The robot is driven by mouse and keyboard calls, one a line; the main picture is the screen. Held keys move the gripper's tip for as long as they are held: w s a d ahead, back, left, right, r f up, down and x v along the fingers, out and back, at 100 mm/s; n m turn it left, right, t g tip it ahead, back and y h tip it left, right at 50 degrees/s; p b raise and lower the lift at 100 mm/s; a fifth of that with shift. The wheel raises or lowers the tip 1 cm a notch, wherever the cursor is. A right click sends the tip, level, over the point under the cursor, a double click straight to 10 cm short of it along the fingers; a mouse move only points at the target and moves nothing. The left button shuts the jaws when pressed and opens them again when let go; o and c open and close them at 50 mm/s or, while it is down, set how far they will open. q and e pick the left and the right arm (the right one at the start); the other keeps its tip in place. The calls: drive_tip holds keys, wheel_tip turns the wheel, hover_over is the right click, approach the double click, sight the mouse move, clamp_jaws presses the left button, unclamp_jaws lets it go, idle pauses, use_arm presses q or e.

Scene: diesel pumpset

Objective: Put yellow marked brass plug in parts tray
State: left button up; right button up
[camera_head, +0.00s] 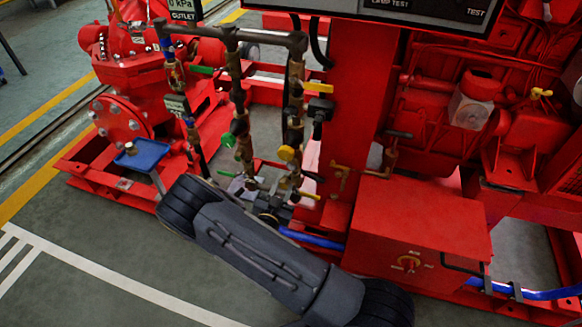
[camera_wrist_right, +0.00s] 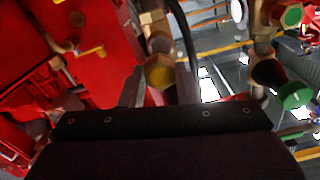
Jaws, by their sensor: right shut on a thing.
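The yellow marked brass plug (camera_wrist_right: 159,72) is a hex fitting with a yellow face in the right wrist view, among the brass pipe fittings. My right gripper (camera_wrist_right: 160,88) has a finger on either side of it and is shut on it. I cannot tell whether the plug is still joined to the pipe. In the head view my right gripper (camera_head: 270,207) is low in front of the pipe columns, partly hidden by my dark arm. The blue parts tray (camera_head: 152,158) stands left of the pipes, with a small object in it. My left gripper is out of view.
Upright pipes carry green-marked fittings (camera_head: 229,140) and a yellow-faced one (camera_head: 286,153). A red box (camera_head: 415,230) stands right of my arm, and a red pump (camera_head: 120,118) is at the left. The floor at the lower left is clear.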

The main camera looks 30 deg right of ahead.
drive_tip(key=shift+s+a, duration=0.25)
drive_tip(key=shift+a, duration=0.05)
idle(0.4)
